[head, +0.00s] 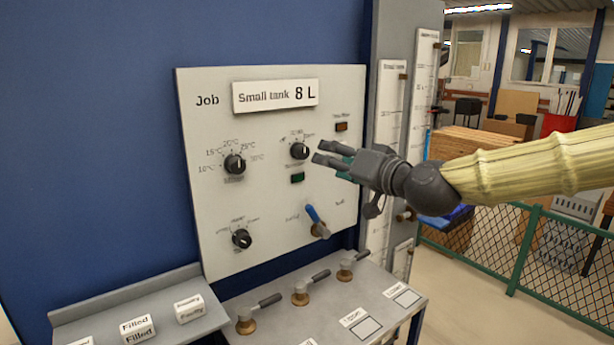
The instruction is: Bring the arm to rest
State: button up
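My gripper (318,152) is at the end of my arm, which reaches in from the right in the head view. It is in front of the right part of the panel (215,215). Its two dark fingers point left, with a gap between the tips, and nothing shows between them. The fingertips are near the upper right black knob (299,151); whether they touch it or the panel cannot be told. The gripper partly hides a green item on the panel behind it.
The panel also bears two other black knobs (235,164) (242,238) and a blue-handled lever (316,221). Below, several brass valves (300,293) stand on a grey ledge. Labelled blocks (137,328) lie at lower left. A green fence (524,250) stands at right.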

notch_tip(320, 180, down, 22)
jog(key=s+a+g+h, duration=0.1)
jog(key=g+h, duration=0.1)
jog(key=g, duration=0.1)
jog(key=s+d+f+g+h, duration=0.1)
jog(key=s+f, duration=0.2)
jog(key=f, duration=0.5)
jog(key=s+d+f+m+g+h, duration=0.1)
jog(key=s+f+g, duration=0.15)
jog(key=f, duration=0.45)
jog(key=s+f+h, duration=0.1)
jog(key=s+f, duration=0.2)
jog(key=f, duration=0.5)
jog(key=s+d+f+g+h, duration=0.1)
jog(key=s+d+f+g, duration=0.15)
jog(key=s+f, duration=0.5)
jog(key=s+d+f+g+h, duration=0.1)
jog(key=s+d+f, duration=0.2)
jog(key=s+f, duration=0.45)
jog(key=s+d+f+g+h, duration=0.2)
jog(key=s+d+f, duration=0.3)
jog(key=s, duration=0.5)
jog(key=s+d+f+g+h, duration=0.1)
jog(key=s+d+f+g, duration=0.1)
jog(key=s+d+f, duration=0.55)
notch_tip(320, 180, down, 8)
jog(key=s+a+b, duration=0.1)
jog(key=a+b, duration=0.1)
jog(key=b, duration=0.8)
jog(key=shift+a, duration=0.4)
